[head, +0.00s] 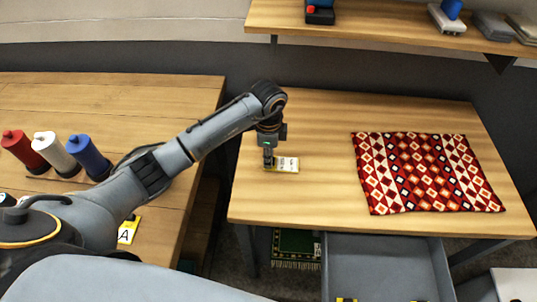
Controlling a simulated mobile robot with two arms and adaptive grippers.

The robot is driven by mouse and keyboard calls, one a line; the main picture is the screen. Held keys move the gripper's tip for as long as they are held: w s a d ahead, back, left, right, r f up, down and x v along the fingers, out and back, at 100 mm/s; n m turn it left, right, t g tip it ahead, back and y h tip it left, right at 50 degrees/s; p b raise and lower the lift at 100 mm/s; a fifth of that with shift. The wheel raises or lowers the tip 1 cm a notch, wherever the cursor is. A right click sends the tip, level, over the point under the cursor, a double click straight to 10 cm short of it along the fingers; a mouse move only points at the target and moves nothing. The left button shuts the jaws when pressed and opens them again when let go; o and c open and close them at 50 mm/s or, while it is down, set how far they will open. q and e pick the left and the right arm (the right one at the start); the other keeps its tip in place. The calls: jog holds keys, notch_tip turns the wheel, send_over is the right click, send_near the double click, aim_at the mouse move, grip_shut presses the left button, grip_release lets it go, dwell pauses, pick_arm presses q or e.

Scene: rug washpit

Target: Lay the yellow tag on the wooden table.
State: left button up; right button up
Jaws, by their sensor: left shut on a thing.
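The yellow tag (288,164) has a white face with dark print and a yellow edge. It is at the left part of the right-hand wooden table (310,200). My left gripper (268,163) points down and is shut on the tag's left end. The tag looks level and at or just above the table top; I cannot tell whether it touches. My right gripper is not in view.
A red patterned rug (425,172) covers the table's right part. An open grey drawer (388,268) juts out below. Another wooden table (110,95) on the left holds thread spools (55,152) and a card marked A (127,232). A shelf (390,22) hangs above.

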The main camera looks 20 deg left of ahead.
pick_arm(q)
jog(key=shift+f, duration=0.1)
jog(key=o, duration=0.4)
jog(key=shift+f, duration=0.1)
jog(key=o, duration=0.4)
jog(key=shift+o, duration=0.2)
notch_tip(320, 180, up, 12)
jog(key=b, duration=0.1)
jog(key=shift+r, duration=0.25)
jog(key=shift+f, duration=0.1)
